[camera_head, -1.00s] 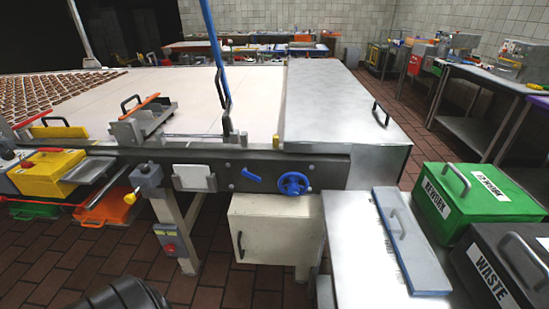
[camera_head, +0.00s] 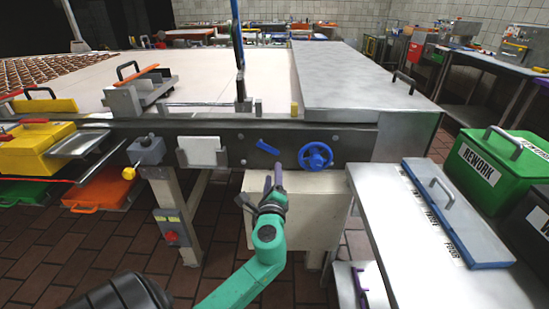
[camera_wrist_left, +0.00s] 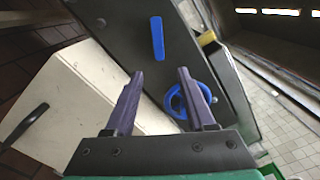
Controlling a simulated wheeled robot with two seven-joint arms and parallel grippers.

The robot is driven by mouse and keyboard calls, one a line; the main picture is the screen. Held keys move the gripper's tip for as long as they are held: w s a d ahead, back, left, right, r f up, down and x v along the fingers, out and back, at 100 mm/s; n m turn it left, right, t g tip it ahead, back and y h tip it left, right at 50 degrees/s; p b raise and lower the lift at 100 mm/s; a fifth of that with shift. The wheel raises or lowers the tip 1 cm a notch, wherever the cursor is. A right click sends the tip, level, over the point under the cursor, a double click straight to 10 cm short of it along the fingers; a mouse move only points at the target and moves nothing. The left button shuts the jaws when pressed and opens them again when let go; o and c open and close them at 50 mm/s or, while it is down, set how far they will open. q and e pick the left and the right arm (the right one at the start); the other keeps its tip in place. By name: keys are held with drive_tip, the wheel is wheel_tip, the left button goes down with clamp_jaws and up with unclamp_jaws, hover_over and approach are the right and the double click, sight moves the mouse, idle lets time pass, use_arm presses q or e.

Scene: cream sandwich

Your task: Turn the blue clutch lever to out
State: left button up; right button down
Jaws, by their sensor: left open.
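The blue clutch lever (camera_head: 268,147) is a short bar on the dark side rail of the conveyor, tilted down to the right in the head view. A blue handwheel (camera_head: 315,156) sits just right of it. My left gripper (camera_head: 275,178), on a green arm, is just below the lever in the head view. In the left wrist view, the lever (camera_wrist_left: 157,38) lies ahead of the open, empty fingers (camera_wrist_left: 160,80), and the handwheel (camera_wrist_left: 188,100) shows partly behind the right finger. The gripper appears apart from the lever. My right gripper is not in view.
A cream cabinet (camera_head: 292,210) stands under the rail, behind my left gripper. A white plate (camera_head: 203,152) and a grey box with a yellow-tipped handle (camera_head: 147,151) are to the left. A steel table (camera_head: 410,265) and green REWORK bin (camera_head: 500,170) are on the right.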

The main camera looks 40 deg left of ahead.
sight(274, 152)
use_arm(q)
drive_tip(key=x, duration=1.1)
drive_tip(key=shift+w+a+f, duration=0.1)
drive_tip(key=shift+a, duration=0.05)
clamp_jaws()
idle(0.8)
